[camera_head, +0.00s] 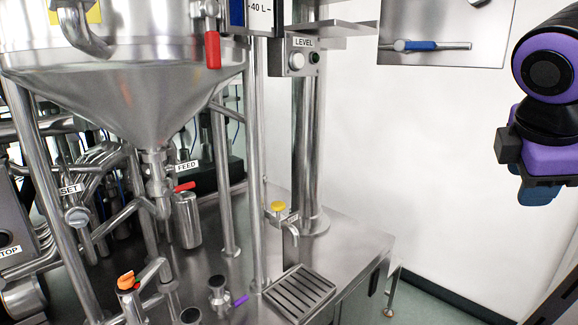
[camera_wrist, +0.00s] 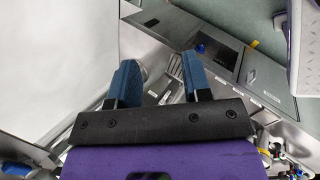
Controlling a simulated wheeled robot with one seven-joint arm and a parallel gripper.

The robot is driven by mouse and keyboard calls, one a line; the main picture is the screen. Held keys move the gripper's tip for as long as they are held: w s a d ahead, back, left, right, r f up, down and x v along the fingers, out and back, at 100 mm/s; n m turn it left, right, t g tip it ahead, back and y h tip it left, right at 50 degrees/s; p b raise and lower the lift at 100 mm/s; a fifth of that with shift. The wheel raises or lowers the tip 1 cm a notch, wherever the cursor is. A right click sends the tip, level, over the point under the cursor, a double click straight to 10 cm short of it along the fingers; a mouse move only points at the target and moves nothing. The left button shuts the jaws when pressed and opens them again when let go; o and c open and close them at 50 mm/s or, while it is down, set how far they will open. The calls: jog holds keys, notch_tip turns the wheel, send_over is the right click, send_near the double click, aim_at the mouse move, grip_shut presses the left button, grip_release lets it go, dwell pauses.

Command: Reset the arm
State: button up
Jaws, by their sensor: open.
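My gripper (camera_head: 540,192) is at the right edge of the head view, at the end of my purple and black arm. It is raised in front of the white wall, well to the right of the steel machine. In the wrist view my gripper (camera_wrist: 158,82) shows two blue fingers spread apart with nothing between them. The fingertips touch nothing that I can see. Part of my arm runs out of the head view on the right.
A steel hopper (camera_head: 130,85) with a red-handled valve (camera_head: 212,50) stands at the left. A level box (camera_head: 302,57) sits on a column. A drip grate (camera_head: 299,290) lies on the steel bench (camera_head: 345,248). The space before the white wall (camera_head: 420,150) is free.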

jog(key=s+a+f+m+y, duration=0.1)
jog(key=s+f+m+y, duration=0.3)
jog(key=m, duration=0.9)
jog(key=shift+s+a+f+m+t+y, duration=0.3)
jog(key=shift+s+a+f+m+t, duration=0.1)
jog(key=shift+s, duration=0.5)
jog(key=shift+c, duration=0.4)
